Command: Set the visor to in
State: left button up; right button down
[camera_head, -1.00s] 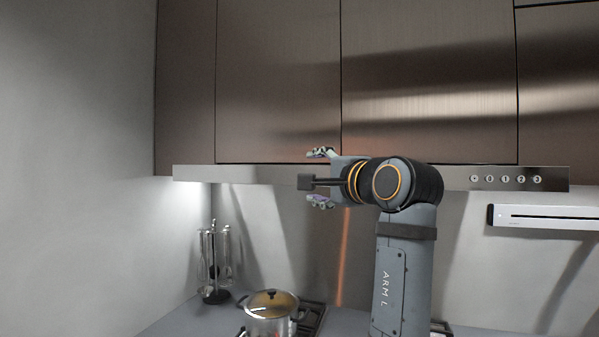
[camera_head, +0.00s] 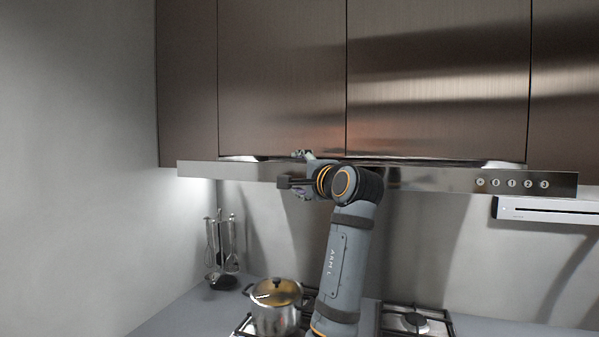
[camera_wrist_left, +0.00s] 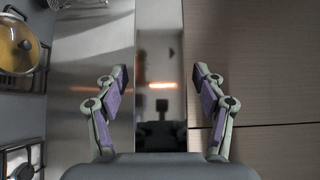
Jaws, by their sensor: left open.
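The visor (camera_head: 430,179) is the long steel front strip of the range hood below the cabinets. It stands out in front of the cabinet doors, and a bright edge shows along its top. In the left wrist view the visor (camera_wrist_left: 160,60) is a dark, mirror-like band running between the fingers. My left gripper (camera_head: 299,174) is in front of the left half of the visor, open, one finger above it and one below. In the left wrist view the gripper (camera_wrist_left: 161,74) is open with clear space on both sides of the band. My right gripper is out of view.
A lidded steel pot (camera_head: 275,307) stands on the hob (camera_head: 412,321) below. A utensil rack (camera_head: 222,252) stands at the left by the wall. Buttons (camera_head: 512,183) sit on the visor's right end. A white wall unit (camera_head: 545,211) hangs at the right. Cabinets (camera_head: 280,80) are above.

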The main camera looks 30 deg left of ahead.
pick_arm(q)
jog(key=shift+c, duration=0.4)
grip_shut()
jog(key=shift+a, duration=0.1)
